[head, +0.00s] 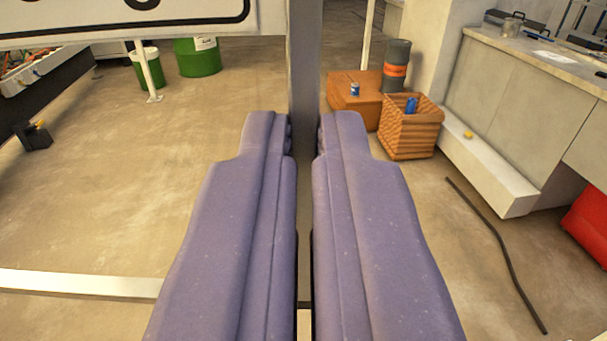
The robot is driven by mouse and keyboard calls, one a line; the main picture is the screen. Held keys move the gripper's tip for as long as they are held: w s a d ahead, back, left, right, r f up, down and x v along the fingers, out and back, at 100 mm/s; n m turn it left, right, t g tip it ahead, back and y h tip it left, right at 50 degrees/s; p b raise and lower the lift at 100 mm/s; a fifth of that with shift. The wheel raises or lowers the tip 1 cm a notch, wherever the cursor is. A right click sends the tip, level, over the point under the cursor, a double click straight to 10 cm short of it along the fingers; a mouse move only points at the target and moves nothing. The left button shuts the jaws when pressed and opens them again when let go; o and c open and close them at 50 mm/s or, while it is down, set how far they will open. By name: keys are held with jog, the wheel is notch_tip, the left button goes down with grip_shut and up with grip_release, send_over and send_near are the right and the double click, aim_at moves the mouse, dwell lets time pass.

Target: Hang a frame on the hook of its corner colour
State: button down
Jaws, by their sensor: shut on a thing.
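My gripper (305,135) shows as two long purple fingers in the middle of the head view. It is shut on a narrow grey upright piece (305,60), which runs from the top edge down between the fingers. It looks like the frame seen edge-on, but I cannot tell for sure. No corner colour shows on it, and the fingers hide part of it. No hook can be made out in this view.
A white panel with a black outline (125,22) spans the upper left. Green drums (197,57) stand behind it. A wicker basket (410,130), an orange box (355,98) and a grey counter (530,100) stand at right. A dark hose (497,250) lies on open floor.

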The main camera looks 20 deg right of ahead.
jog(key=shift+f+b, duration=0.6)
jog(key=shift+b, duration=0.1)
jog(key=c, duration=1.2)
grip_release()
jog(key=shift+s, duration=0.1)
jog(key=b+v, duration=0.1)
jog(key=v, duration=0.2)
jog(key=d+b+v, duration=0.1)
jog(key=v, duration=0.2)
jog(key=b+v, duration=0.1)
jog(key=v, duration=0.2)
jog(key=shift+s+b, duration=0.4)
jog(key=shift+s, duration=0.2)
jog(key=shift+r, duration=0.1)
